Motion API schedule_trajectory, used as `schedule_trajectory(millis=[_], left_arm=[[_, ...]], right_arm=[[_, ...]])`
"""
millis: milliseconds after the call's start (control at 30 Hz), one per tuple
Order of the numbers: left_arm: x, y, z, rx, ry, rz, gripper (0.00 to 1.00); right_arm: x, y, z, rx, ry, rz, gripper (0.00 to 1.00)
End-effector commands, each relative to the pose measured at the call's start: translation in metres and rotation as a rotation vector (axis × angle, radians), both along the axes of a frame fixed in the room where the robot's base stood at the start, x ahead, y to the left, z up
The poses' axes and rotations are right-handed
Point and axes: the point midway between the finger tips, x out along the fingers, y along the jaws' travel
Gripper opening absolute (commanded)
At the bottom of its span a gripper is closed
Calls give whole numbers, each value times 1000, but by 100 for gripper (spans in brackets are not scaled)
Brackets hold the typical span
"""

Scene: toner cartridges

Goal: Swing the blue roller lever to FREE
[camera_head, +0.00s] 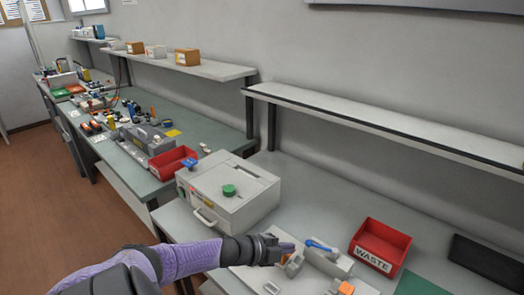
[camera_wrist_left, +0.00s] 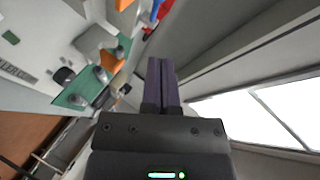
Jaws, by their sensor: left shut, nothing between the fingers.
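The blue lever (camera_head: 320,245) sticks out over a light grey unit (camera_head: 328,262) at the bottom of the head view. A narrow blue piece, probably the same lever, shows at the top of the left wrist view (camera_wrist_left: 155,11). My left gripper (camera_head: 289,248) is just left of the lever in the head view, apart from it as far as I can see. Its two dark fingers are together and empty in the left wrist view (camera_wrist_left: 162,82). No FREE marking is readable. My right gripper is in neither view.
A red WASTE bin (camera_head: 381,246) stands right of the unit, with a green mat (camera_head: 425,286) and dark pad (camera_head: 486,261) beyond. A grey box with a green knob (camera_head: 229,190) stands behind my left arm. A shelf (camera_head: 390,127) runs above the bench.

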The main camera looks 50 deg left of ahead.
Motion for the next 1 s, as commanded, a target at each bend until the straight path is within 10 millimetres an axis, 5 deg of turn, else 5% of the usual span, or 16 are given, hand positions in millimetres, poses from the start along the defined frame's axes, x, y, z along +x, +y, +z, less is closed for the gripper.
schedule_trajectory(millis=[233,500,867,1000], left_arm=[[-38,27,19,1,3,1,0],[-50,36,25,0,0,0,0],[-50,36,25,-1,0,0,0],[-49,5,5,-64,48,82,0]], right_arm=[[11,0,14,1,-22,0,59],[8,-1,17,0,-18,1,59],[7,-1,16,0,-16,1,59],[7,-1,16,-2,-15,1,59]])
